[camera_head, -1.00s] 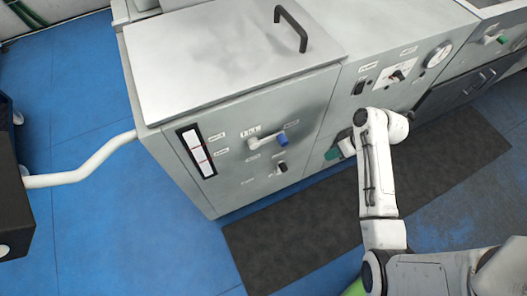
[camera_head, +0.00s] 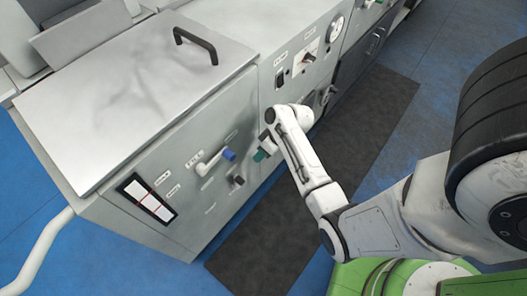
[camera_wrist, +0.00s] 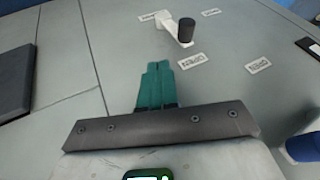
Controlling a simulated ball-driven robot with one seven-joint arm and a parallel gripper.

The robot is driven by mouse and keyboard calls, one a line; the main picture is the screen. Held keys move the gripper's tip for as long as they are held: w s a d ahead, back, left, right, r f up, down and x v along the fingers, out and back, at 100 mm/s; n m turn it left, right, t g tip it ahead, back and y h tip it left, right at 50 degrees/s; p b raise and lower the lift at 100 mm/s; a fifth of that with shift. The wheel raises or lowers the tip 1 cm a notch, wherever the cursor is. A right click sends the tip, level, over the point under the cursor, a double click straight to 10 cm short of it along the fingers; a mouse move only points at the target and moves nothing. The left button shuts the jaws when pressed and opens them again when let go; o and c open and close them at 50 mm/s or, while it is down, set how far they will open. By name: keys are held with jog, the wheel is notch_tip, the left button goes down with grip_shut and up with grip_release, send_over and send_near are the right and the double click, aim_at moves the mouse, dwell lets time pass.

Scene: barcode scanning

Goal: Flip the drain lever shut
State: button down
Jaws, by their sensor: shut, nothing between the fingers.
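The drain lever, a short pale arm with a black knob (camera_head: 237,180), is on the front panel (camera_head: 185,205) of the grey machine, below a blue-knobbed lever (camera_head: 228,155) labelled FILL. In the wrist view the black knob (camera_wrist: 186,31) is near the top, just beyond and right of my fingertips, with small labels around it. My gripper (camera_head: 262,154) has teal fingers and is to the right of the lever in the head view. The wrist view shows its fingers (camera_wrist: 155,66) shut together, empty and apart from the knob.
The blue knob also shows at the lower right of the wrist view (camera_wrist: 302,147). A metal lid with a black handle (camera_head: 195,43) tops the machine. A level gauge (camera_head: 145,197) is left of the levers. A dark mat (camera_head: 240,245) lies on the blue floor.

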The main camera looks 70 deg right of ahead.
jog(key=w+a+f, duration=0.3)
jog(key=a+f, duration=0.2)
dwell(0.3)
jog(key=shift+r, duration=0.1)
jog(key=shift+a+r+h+p, duration=0.1)
jog(key=shift+a+h+p, duration=0.3)
jog(key=shift+p, duration=0.1)
